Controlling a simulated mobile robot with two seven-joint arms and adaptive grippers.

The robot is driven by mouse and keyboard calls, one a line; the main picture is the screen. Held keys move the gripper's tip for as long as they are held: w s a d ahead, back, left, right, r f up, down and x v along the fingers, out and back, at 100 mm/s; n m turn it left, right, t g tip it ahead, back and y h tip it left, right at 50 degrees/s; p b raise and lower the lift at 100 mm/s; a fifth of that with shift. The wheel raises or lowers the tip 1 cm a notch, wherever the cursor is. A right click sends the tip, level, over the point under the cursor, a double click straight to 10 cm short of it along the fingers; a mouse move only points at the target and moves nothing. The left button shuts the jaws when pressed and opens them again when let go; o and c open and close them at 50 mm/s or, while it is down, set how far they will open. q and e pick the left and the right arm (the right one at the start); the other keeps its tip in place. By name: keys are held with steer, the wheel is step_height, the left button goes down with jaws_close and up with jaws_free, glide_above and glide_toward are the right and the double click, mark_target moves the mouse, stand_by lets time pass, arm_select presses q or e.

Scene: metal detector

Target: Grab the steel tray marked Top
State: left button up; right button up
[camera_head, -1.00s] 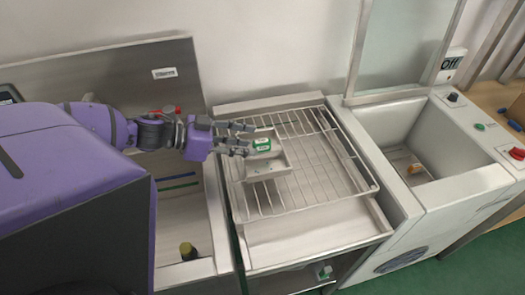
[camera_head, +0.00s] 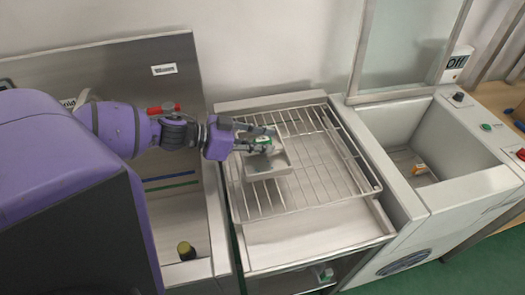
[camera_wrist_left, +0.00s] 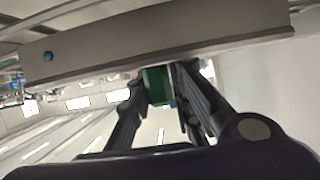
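A small, shallow steel tray (camera_head: 272,166) lies on a wire rack (camera_head: 318,182) in the middle of the head view. A small green-and-white block (camera_head: 263,141) is at its back left part. I cannot read any mark "Top" on the tray. My left gripper (camera_head: 264,139) reaches in from the left over the tray, its fingers apart on both sides of the block. In the left wrist view the green block (camera_wrist_left: 157,86) shows between the fingertips, below a steel edge (camera_wrist_left: 160,42) with a blue dot. Whether the fingers touch the block is unclear. My right gripper is out of view.
The rack lies on a steel table (camera_head: 320,232). A steel basin (camera_head: 190,222) with a dark yellow-topped item (camera_head: 186,250) is at left. The rack's right half is clear.

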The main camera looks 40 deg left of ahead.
arm_select(q)
steer(key=shift+c, duration=1.4)
jaws_close()
steer(key=shift+r, duration=0.1)
